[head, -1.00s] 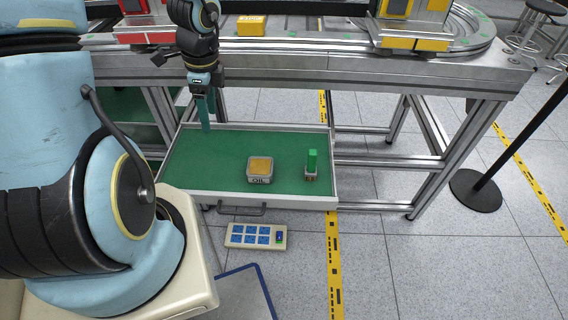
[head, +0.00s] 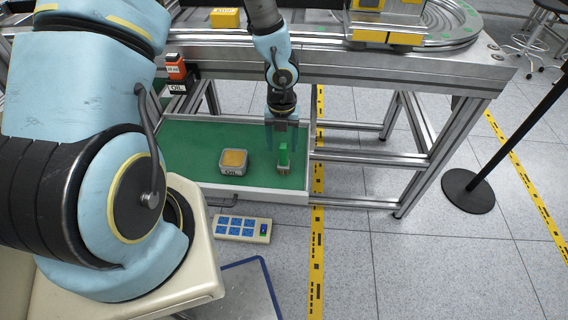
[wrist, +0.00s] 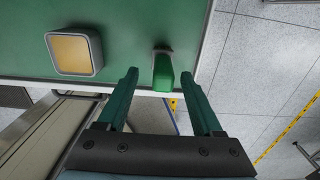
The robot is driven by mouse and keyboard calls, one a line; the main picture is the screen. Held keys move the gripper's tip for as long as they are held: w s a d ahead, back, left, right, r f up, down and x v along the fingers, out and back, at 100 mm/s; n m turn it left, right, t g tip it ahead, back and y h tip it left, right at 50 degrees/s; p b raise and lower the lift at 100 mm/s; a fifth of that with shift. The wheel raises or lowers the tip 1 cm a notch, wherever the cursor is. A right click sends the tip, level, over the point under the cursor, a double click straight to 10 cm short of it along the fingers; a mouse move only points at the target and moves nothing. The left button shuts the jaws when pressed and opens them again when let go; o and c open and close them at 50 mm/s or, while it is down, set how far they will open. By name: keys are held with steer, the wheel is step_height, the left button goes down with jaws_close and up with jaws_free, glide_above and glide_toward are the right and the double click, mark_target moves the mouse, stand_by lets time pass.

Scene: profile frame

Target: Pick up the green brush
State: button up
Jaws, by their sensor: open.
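The green brush (head: 283,157) stands upright in the open green-lined drawer (head: 190,150), near its right end. In the wrist view the brush (wrist: 163,73) shows between and beyond my fingertips. My gripper (head: 282,143) is over the right part of the drawer, above or just behind the brush, fingers pointing down. In the wrist view my gripper (wrist: 160,88) is open and nothing is held between its fingers. I cannot tell exactly how far the fingertips are from the brush.
A square oil tin (head: 233,160) stands in the drawer left of the brush, and shows in the wrist view (wrist: 75,52). The drawer's right wall (head: 309,160) is close to the brush. The workbench edge (head: 400,70) is behind. A button panel (head: 242,228) lies on the floor in front.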

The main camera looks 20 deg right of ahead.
mark_target(284, 155)
step_height(284, 155, down, 5)
steer(key=shift+s+d+r+b, duration=0.1)
steer(key=shift+s+d+b, duration=0.05)
steer(key=shift+b, duration=0.45)
steer(key=shift+c, duration=0.4)
jaws_close()
